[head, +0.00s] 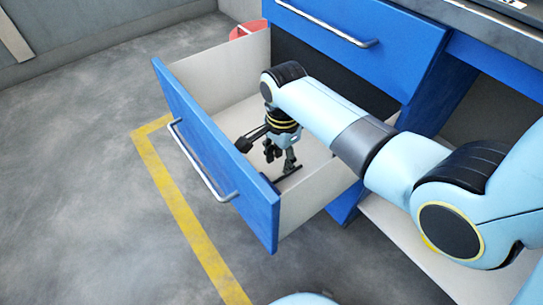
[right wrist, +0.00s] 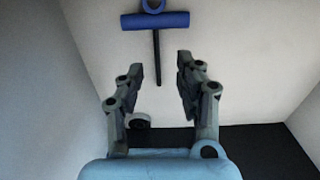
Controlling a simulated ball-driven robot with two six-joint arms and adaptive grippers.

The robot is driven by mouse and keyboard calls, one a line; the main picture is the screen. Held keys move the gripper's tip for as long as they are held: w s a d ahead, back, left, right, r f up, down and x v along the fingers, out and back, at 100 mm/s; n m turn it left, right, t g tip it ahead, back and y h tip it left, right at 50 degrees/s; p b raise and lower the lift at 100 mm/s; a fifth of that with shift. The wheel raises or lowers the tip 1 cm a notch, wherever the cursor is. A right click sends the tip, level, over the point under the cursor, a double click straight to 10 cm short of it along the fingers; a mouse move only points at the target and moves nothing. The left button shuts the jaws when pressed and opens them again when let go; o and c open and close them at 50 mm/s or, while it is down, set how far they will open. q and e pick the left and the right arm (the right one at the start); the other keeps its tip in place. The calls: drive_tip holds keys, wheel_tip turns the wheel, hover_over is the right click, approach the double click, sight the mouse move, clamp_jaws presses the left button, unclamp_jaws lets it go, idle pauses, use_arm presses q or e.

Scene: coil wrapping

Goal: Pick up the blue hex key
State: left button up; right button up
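The blue hex key (right wrist: 155,20) shows in the right wrist view. It has a blue T-shaped handle with a ring at the top edge and a thin black shaft pointing down the picture. It lies on the pale drawer floor. My right gripper (right wrist: 160,77) is open and empty, and the lower end of the shaft shows between its fingertips. The handle is beyond the fingertips. In the head view my right gripper (head: 281,157) points down inside the open drawer, and I cannot make out the blue handle there. My left gripper is not in view.
The open drawer has a blue front (head: 215,160) with a metal handle and pale side walls close around my gripper. A closed blue drawer (head: 365,35) sits above it. A red object (head: 247,29) stands behind.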

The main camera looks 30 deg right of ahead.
sight(281, 178)
drive_tip(key=shift+f, duration=0.7)
drive_tip(key=shift+s+f+b, duration=0.2)
drive_tip(key=shift+f+b, duration=0.6)
drive_tip(key=shift+f, duration=0.25)
wheel_tip(281, 178, down, 3)
drive_tip(key=shift+s+r+b, duration=0.1)
drive_tip(key=shift+r+b, duration=0.05)
drive_tip(key=shift+b, duration=0.55)
clamp_jaws()
